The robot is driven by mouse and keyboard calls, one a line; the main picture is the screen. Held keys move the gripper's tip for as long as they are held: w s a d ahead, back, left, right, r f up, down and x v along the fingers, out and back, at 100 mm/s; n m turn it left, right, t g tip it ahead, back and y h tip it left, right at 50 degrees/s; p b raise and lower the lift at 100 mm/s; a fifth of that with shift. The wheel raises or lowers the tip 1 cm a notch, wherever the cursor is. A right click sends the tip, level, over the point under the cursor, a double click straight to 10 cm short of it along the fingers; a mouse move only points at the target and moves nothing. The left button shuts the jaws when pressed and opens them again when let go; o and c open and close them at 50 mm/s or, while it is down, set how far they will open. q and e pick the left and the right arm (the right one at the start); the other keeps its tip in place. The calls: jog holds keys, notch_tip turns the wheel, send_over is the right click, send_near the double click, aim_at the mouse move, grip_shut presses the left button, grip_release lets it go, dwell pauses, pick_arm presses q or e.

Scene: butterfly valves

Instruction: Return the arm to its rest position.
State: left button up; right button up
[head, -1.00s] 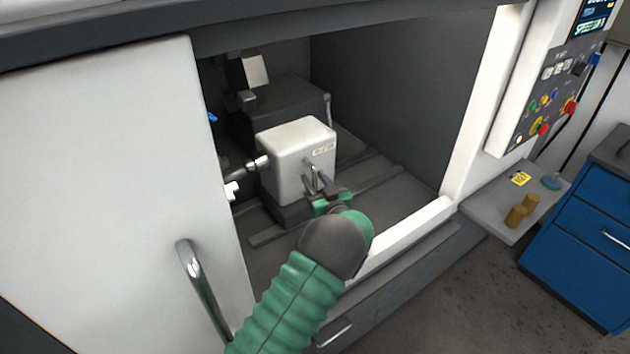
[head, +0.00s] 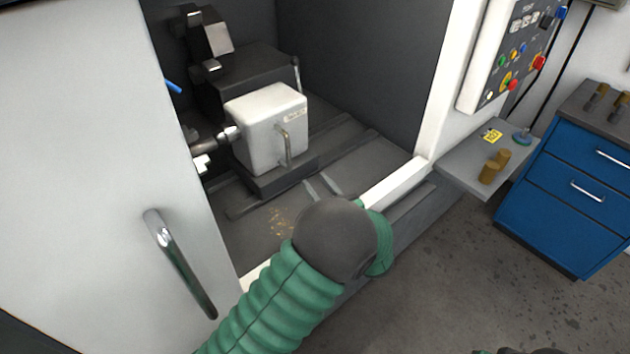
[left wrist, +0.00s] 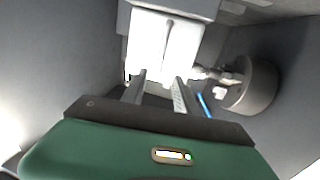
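My left arm reaches from the bottom of the head view to the machine's opening. My left gripper (head: 322,183) is mostly hidden behind its dark wrist; two grey fingers show beyond it, apart and empty. In the left wrist view the gripper (left wrist: 160,80) also has its fingers apart with nothing between them. A white block (head: 262,130) with an upright metal handle (head: 287,146) sits inside the machine. The gripper is in front of the handle and clear of it. My right gripper cannot be made out.
A white door (head: 80,170) with a bar handle (head: 180,262) stands left of the arm. A white sill (head: 398,183) edges the opening.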

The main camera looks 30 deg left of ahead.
pick_arm(q)
jog(key=w+d+f+m+t+h, duration=0.2)
jog(key=w+d+m+h, duration=0.1)
jog(key=h, duration=0.4)
jog(key=s+d+f+m+g+h, duration=0.2)
jog(key=s+d+f+m+h, duration=0.25)
jog(key=s+d+h, duration=0.2)
jog(key=s+a+f+m+g, duration=0.1)
jog(key=s+m+g, duration=0.1)
jog(key=s, duration=0.7)
jog(key=s+f+m+g+h, duration=0.1)
jog(key=s+g, duration=0.4)
jog(key=s, duration=0.5)
jog(key=shift+a+f+m, duration=0.35)
jog(key=shift+f, duration=0.2)
jog(key=shift+h, duration=0.25)
